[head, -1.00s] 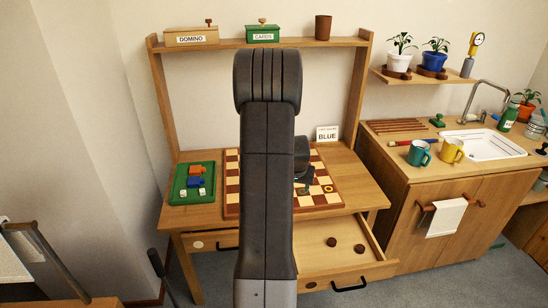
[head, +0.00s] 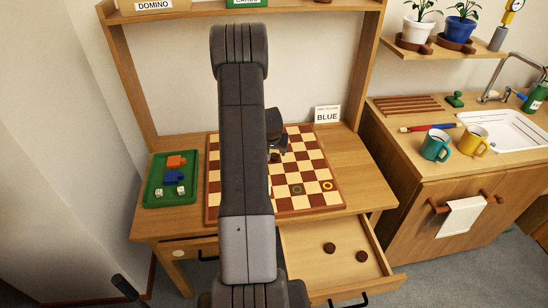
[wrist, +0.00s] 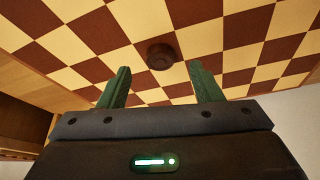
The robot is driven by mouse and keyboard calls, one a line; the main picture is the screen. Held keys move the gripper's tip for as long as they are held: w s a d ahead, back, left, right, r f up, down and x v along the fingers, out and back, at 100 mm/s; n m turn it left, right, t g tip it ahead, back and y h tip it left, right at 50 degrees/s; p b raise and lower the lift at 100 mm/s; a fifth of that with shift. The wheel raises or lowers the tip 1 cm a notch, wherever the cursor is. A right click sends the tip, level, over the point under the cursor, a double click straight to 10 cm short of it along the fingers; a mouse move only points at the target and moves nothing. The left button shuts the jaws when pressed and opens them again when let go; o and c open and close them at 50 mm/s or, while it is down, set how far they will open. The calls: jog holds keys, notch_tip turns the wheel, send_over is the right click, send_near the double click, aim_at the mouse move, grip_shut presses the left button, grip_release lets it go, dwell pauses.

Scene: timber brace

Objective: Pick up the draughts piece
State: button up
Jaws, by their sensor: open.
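A dark brown draughts piece (wrist: 161,56) lies on the chequered board (wrist: 222,42) in the wrist view. My gripper (wrist: 159,67) is open and empty. Its two green fingers point toward the board, and the piece shows between and just beyond their tips. The gap between the fingers and the piece is hard to judge. In the head view my arm covers part of the board (head: 318,166), and the gripper is partly hidden behind it. Two more dark round pieces (head: 330,247) (head: 362,256) lie in the open drawer (head: 300,262).
A green tray (head: 150,193) with coloured blocks and dice stands left of the board. A card reading BLUE (head: 327,115) stands behind it. A green ring (head: 297,189) and a yellow ring (head: 327,185) mark board squares. A shelf spans the back. Mugs stand on the right counter.

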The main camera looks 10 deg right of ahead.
aim_at(274, 157)
jog(key=shift+p+x, duration=0.35)
jog(key=shift+x, duration=1.75)
jog(key=c, duration=1.1)
